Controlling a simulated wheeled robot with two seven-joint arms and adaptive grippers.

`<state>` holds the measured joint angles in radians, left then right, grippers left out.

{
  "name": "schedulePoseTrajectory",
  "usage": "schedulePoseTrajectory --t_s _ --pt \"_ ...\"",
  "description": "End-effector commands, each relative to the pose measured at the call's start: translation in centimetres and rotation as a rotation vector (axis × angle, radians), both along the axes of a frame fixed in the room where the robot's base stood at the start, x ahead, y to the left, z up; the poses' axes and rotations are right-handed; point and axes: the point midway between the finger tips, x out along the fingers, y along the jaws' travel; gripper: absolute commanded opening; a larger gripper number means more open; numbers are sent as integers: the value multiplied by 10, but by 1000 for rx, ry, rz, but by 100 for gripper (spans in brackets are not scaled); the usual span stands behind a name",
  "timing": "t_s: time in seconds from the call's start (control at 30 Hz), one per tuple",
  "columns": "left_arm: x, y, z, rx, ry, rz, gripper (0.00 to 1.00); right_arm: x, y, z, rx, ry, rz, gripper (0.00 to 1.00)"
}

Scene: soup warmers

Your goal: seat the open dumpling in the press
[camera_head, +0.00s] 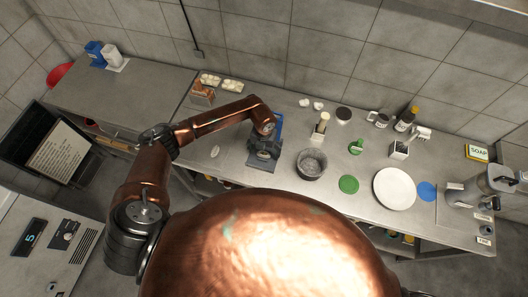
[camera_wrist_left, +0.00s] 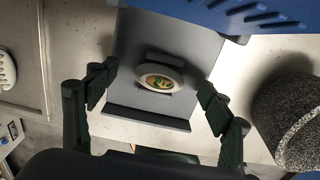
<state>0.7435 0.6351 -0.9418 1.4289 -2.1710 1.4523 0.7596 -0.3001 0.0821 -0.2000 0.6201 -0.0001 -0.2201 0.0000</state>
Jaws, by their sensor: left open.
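The open dumpling (camera_wrist_left: 160,80) shows in the left wrist view as a pale oval with green and orange filling facing up. It lies on a dark grey plate with a raised bar on either side, which looks like part of the press (camera_wrist_left: 190,48). A blue slotted part (camera_wrist_left: 245,15) borders the plate at the top. My left gripper (camera_head: 264,150) is over this spot in the head view and hides the dumpling. In the wrist view its two fingers are wide apart, one on each side of the dumpling, with visible gaps. My right gripper is out of view.
A dark speckled bowl (camera_head: 312,164) stands close to the right of my left gripper. A green disc (camera_head: 348,184) and a white plate (camera_head: 394,188) lie further right. A small pale oval item (camera_head: 215,151) lies on the left, with bare counter around it.

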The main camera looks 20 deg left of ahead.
Motion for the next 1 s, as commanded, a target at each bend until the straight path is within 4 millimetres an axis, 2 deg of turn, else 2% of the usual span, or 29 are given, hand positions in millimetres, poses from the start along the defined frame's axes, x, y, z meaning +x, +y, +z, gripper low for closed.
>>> schedulePoseTrajectory --t_s 0.13,0.47,1.0 --pt "0 0 0 0 0 0 86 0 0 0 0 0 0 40" --pt "0 0 1 0 0 0 87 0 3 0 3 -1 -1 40" --pt "0 0 30 0 0 -1 87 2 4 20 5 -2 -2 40"
